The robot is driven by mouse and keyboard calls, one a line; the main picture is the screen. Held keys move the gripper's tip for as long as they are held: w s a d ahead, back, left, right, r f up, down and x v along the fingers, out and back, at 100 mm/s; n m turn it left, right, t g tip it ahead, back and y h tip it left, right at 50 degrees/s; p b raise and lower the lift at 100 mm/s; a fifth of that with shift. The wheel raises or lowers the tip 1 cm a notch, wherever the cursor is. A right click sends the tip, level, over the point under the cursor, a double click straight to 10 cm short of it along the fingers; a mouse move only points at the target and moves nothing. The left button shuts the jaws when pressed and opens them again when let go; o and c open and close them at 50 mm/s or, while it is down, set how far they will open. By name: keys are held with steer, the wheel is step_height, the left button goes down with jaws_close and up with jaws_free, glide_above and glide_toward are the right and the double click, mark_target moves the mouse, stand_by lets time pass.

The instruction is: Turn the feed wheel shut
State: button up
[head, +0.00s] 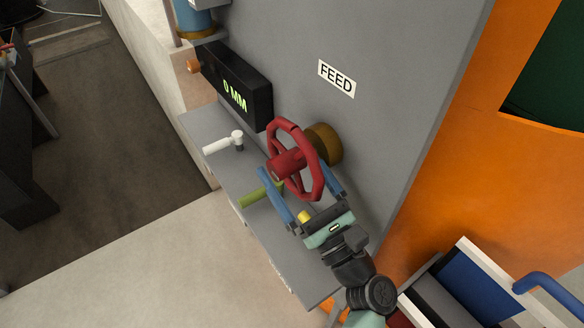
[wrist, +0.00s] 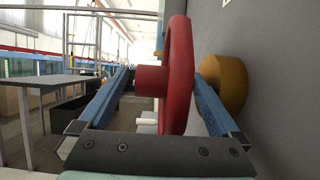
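The red feed wheel (head: 293,160) stands out from the grey panel on a round brass-coloured mount (head: 324,144), beside a FEED label (head: 337,78). My gripper (head: 294,168) reaches it from below with its two blue fingers wide apart. In the wrist view the wheel's red rim (wrist: 178,75) stands edge-on between the fingers (wrist: 162,75). The right finger passes between the rim and the brass mount (wrist: 222,82); the left finger is on the hub's outer side. Neither finger clearly presses on the wheel; exact contact cannot be told.
A black display (head: 235,84) reads 0 MM. A white-handled valve (head: 224,143) and a green-yellow handle (head: 261,194) sit on the grey ledge (head: 205,122) by the wheel. An orange panel (head: 450,150) and a blue-handled cart (head: 480,285) stand at right.

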mark_target(292, 165)
step_height(292, 165, up, 10)
steer(key=shift+r+p, duration=0.1)
steer(key=shift+p, duration=0.45)
